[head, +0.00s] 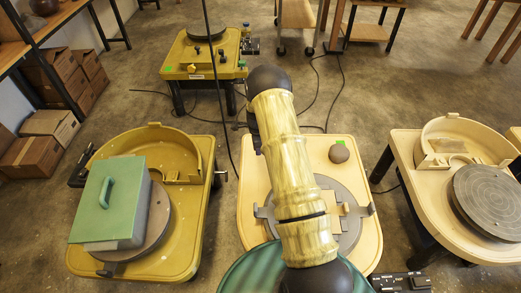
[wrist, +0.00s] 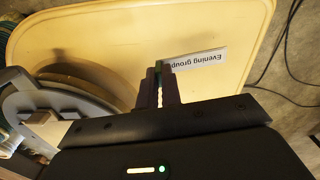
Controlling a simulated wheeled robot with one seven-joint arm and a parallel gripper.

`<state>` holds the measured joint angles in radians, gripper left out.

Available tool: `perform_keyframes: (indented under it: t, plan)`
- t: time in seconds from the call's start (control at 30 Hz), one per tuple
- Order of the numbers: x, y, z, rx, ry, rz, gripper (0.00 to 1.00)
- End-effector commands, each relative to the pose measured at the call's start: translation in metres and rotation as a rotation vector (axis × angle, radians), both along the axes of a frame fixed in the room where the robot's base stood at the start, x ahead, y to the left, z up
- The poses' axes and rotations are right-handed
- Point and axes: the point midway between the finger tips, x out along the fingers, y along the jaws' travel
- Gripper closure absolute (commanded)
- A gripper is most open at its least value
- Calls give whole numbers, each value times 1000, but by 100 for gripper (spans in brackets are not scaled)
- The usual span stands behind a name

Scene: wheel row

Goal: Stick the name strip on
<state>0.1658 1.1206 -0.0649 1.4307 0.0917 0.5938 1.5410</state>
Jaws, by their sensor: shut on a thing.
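The white name strip (wrist: 205,60), printed "Evening group", shows upside down at the tip of my gripper (wrist: 160,80) in the wrist view. My gripper is shut on one end of it, and the rest sticks out to the right. The strip is over the cream top of a potter's wheel (wrist: 110,35); I cannot tell whether it touches. A small green piece (wrist: 159,67) shows at the fingertips. In the head view my arm covers part of the middle cream wheel (head: 255,160), and my gripper is hidden.
A brown lump (head: 339,153) sits on the middle wheel beside its grey disc (head: 350,200). A mustard wheel bearing a green-lidded box (head: 108,195) stands left, a cream wheel (head: 405,150) right, and another mustard wheel (head: 172,62) behind. Cables (head: 335,85) cross the floor.

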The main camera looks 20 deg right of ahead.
Motion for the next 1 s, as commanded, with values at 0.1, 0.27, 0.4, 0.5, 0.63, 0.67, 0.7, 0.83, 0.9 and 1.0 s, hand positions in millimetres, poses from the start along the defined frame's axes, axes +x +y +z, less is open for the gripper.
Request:
perform_keyframes:
  t: [0.1, 0.27, 0.4, 0.5, 0.63, 0.67, 0.7, 0.83, 0.9, 1.0]
  plan:
    - [-7, 8, 40, -3, 4, 112, 100]
    - [-16, 18, 73, -7, 7, 267, 100]
    - [-25, 27, 103, -9, 9, 401, 100]
    - [-31, 34, 124, -10, 11, 499, 100]
    - [-39, 42, 152, -10, 14, 625, 100]
    - [-41, 44, 159, -11, 14, 654, 100]
    - [-44, 47, 167, -11, 14, 693, 100]
    - [-52, 55, 195, -12, 16, 820, 100]
    - [-57, 59, 211, -10, 17, 888, 100]
    - [-64, 66, 233, -10, 17, 988, 100]
